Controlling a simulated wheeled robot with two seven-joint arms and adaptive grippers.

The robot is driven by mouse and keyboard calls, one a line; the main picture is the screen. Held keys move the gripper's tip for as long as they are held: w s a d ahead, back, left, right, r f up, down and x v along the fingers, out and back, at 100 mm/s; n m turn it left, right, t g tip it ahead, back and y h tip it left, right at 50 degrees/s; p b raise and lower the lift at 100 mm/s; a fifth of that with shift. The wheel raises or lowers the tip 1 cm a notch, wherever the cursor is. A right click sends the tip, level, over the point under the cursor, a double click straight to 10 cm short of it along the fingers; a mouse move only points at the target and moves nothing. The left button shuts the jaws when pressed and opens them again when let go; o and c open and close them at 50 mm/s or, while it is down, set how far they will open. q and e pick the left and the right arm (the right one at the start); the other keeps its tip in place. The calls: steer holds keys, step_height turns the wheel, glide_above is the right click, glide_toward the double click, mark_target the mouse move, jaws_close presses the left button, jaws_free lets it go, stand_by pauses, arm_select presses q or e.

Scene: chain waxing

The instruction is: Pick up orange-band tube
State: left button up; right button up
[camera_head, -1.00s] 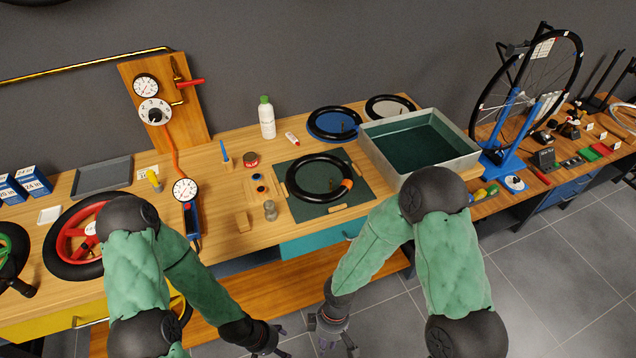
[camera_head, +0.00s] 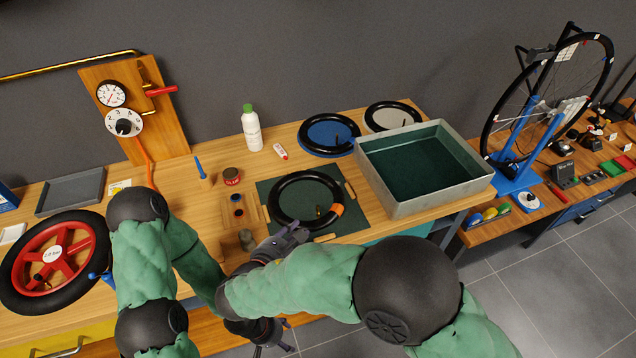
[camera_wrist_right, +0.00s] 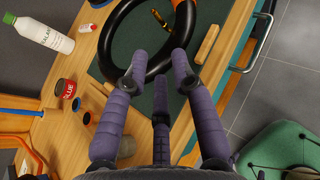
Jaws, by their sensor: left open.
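The orange-band tube, a black ring (camera_head: 275,201) with an orange band (camera_head: 337,210) at its right, lies flat on the green mat (camera_head: 352,222). It also shows in the right wrist view (camera_wrist_right: 187,30). My right gripper (camera_head: 297,231) is at the mat's front edge, close to the tube's near side. In the right wrist view its purple fingers (camera_wrist_right: 158,76) are spread and empty, with the tube just beyond the tips; I cannot tell whether they touch. My left gripper (camera_head: 274,342) is open and empty, low in front of the bench edge, partly hidden by my right arm.
A red glue tin (camera_head: 231,176) and a green-capped bottle (camera_head: 252,130) stand behind. A metal basin (camera_head: 398,208) is right of the mat. Other tubes lie on blue (camera_head: 329,150) and grey discs (camera_head: 392,119).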

steer(key=shift+w+r, duration=0.2)
steer(key=shift+w+d+f, duration=0.1)
steer(key=shift+w+f, duration=0.05)
steer(key=shift+w, duration=0.05)
steer(key=b+x, duration=0.1)
steer(key=x, duration=0.2)
steer(key=shift+w+d+f, duration=0.15)
steer(key=shift+w, duration=0.05)
steer(key=shift+r+b+x, duration=0.15)
steer(key=shift+b+x, duration=0.4)
steer(key=shift+x, duration=0.9)
steer(key=shift+r+b+x, duration=0.15)
steer(key=shift+b+x, duration=0.4)
steer(key=shift+x, duration=0.95)
steer(key=shift+d+r, duration=0.1)
steer(key=shift+d, duration=0.05)
jaws_close()
